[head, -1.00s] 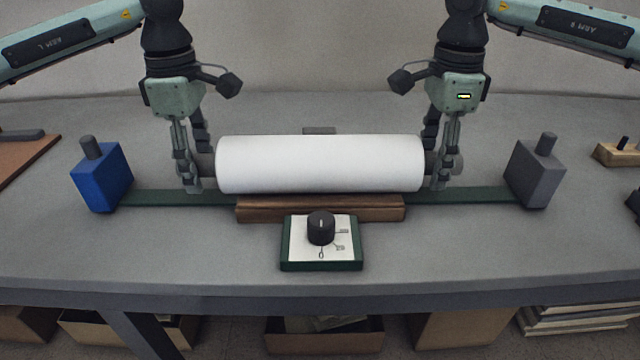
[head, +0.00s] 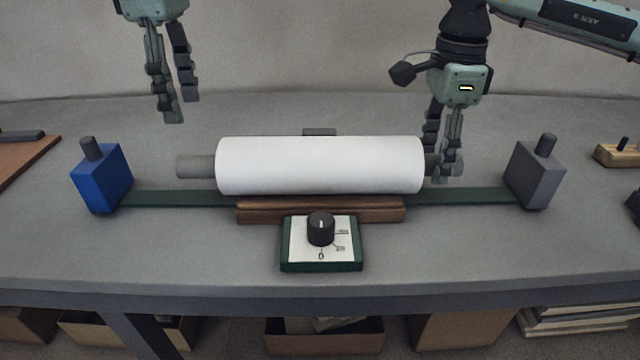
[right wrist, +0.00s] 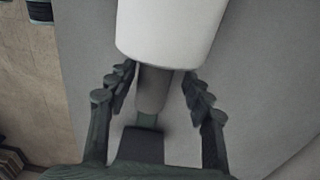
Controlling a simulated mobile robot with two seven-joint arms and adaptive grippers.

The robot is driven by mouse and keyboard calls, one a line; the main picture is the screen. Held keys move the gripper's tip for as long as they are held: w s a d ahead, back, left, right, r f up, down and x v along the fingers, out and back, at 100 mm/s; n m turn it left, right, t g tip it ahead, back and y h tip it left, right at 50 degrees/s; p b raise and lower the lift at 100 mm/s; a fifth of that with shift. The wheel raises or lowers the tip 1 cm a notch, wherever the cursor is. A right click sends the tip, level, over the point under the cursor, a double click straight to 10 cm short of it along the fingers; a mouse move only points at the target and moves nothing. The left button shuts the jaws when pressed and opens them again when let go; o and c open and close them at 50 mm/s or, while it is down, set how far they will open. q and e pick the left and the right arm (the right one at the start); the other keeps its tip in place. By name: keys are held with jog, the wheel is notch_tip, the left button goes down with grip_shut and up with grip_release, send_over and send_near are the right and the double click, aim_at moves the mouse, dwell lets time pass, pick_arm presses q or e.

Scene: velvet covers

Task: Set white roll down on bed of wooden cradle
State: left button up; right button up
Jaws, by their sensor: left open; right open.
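The white roll (head: 320,165) lies level on the wooden cradle (head: 320,209), whose front face shows below it. The roll hides the cradle's bed. A grey stub (head: 195,166) sticks out of the roll's left end. My left gripper (head: 178,110) is open and empty, raised above and behind that stub. My right gripper (head: 442,170) is open at the roll's right end. In the right wrist view the fingers stand apart on both sides of the right stub (right wrist: 153,90), with the roll (right wrist: 165,30) beyond.
A blue block (head: 102,178) stands at the left and a grey block (head: 537,175) at the right, each with a peg on top, joined by a green strip (head: 170,197). A dial box (head: 300,252) sits in front of the cradle. Wooden boards lie at both table sides.

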notch_tip(320, 180, up, 11)
dwell(0.3)
jog(key=shift+f, duration=0.1)
